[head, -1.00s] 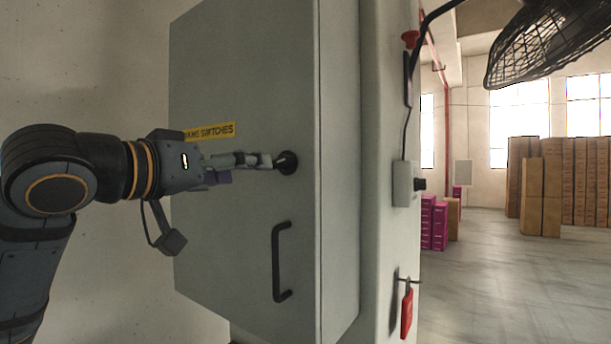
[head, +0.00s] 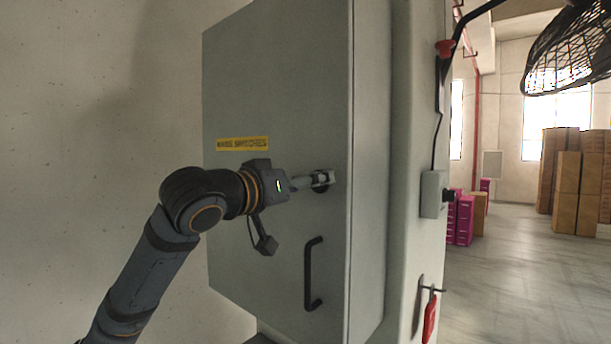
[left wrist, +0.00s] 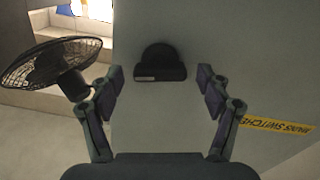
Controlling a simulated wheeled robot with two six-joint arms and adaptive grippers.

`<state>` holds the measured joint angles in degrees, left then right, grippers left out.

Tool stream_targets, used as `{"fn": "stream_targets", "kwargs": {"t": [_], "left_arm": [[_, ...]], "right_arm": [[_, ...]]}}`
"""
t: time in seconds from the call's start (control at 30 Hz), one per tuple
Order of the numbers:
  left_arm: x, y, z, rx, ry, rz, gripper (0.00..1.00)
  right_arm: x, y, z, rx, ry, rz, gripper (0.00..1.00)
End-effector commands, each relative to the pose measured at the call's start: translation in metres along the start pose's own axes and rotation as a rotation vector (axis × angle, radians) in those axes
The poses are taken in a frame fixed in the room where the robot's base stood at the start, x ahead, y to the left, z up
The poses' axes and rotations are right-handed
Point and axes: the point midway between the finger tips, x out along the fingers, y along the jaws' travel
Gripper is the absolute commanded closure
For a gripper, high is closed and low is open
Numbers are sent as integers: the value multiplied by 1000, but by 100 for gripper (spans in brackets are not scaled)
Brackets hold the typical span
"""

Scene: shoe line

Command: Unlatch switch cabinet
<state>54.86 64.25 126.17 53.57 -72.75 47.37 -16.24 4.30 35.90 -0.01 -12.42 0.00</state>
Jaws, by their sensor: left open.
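The grey switch cabinet (head: 285,85) stands against the wall with its door closed. Its black round latch knob (head: 322,188) sits near the door's right edge, above a black bar handle (head: 313,273). My left gripper (head: 326,178) is at the knob and partly hides it. In the left wrist view the knob (left wrist: 160,62) appears just beyond and between the two spread fingers of my left gripper (left wrist: 162,82). The fingers are open, with a gap on each side of the knob. My right gripper is not in view.
A yellow label (head: 242,143) is on the door. A black fan (head: 570,50) hangs at upper right. Boxes (head: 567,190) stand on the open floor behind.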

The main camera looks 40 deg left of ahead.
Motion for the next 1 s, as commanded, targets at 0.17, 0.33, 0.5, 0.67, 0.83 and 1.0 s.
{"fn": "stream_targets", "kwargs": {"t": [0.17, 0.33, 0.5, 0.67, 0.83, 1.0], "left_arm": [[0, 0, 1, 0, 0, 0, 28], [0, 0, 1, 0, 0, -1, 51], [0, 0, 0, 0, 0, -1, 74], [0, -1, 0, 58, 0, -3, 77], [0, -1, 0, 238, -1, -3, 77], [0, 0, 0, 283, 1, -1, 77]], "right_arm": [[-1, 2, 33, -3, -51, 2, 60], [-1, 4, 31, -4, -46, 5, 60], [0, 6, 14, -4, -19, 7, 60], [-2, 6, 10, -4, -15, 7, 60], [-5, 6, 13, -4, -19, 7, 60], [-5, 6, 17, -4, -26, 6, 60]]}}
